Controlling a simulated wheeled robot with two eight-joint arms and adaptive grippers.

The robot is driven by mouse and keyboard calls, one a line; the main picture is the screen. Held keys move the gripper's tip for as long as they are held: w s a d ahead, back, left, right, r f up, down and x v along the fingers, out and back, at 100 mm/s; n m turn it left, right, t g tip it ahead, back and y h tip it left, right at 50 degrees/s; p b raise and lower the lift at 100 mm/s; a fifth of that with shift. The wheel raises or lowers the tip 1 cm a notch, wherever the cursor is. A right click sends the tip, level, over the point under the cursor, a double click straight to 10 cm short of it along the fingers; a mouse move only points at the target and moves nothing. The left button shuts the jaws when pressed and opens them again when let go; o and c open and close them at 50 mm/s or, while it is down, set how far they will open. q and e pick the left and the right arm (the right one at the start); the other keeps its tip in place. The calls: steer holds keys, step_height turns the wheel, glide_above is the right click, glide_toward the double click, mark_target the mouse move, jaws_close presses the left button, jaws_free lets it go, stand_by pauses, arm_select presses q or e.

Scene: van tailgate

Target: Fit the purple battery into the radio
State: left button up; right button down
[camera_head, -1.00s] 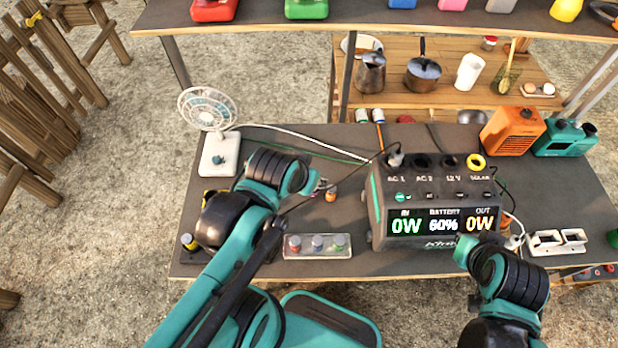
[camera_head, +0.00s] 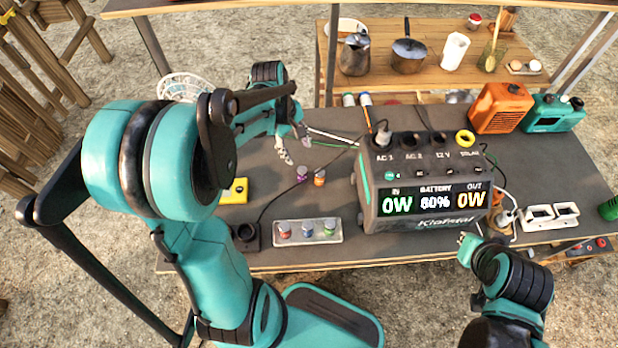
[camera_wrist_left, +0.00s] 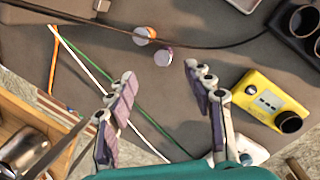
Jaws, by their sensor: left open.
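The purple battery (camera_head: 302,175) stands on the dark table beside an orange one (camera_head: 319,179), left of the power station. In the left wrist view the purple battery (camera_wrist_left: 163,57) shows beyond the fingertips, apart from them. My left gripper (camera_head: 293,146) is open and empty, farther back than the battery; its spread fingers also show in the left wrist view (camera_wrist_left: 159,74). An orange box with a grille (camera_head: 502,108), which looks like a radio, stands at the back right; no battery slot can be made out. My right gripper (camera_head: 468,240) shows only partly at the front right.
The power station (camera_head: 425,205) stands mid-table, with a cable. A tray (camera_head: 308,240) holds several small batteries. A yellow device (camera_wrist_left: 270,102), a black holder (camera_head: 245,237), a fan (camera_head: 185,88) and a teal device (camera_head: 553,113) are around. White and green cables cross the table.

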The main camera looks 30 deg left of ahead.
mark_target(302, 169)
arm_select(q)
steer(key=f+n, duration=0.1)
steer(key=f, duration=0.1)
steer(key=w+f+n+b, duration=0.1)
steer(key=f, duration=0.2)
steer(key=a+f+g+h+b, duration=0.1)
steer(key=f, duration=0.1)
steer(key=shift+w+f+n, duration=0.15)
steer(key=shift+f+n, duration=0.2)
steer(key=shift+n, duration=0.05)
steer(key=b+x, duration=0.1)
steer(key=x, duration=0.2)
steer(key=b+x, duration=0.1)
steer(key=x, duration=0.1)
steer(key=shift+d+b, duration=0.3)
steer(key=shift+b, duration=0.05)
steer(key=shift+r, duration=0.15)
arm_select(e)
steer(key=f, duration=0.3)
steer(key=d+f, duration=0.1)
steer(key=shift+s+f, duration=0.3)
steer(key=shift+f, duration=0.1)
arm_select(q)
jaws_close()
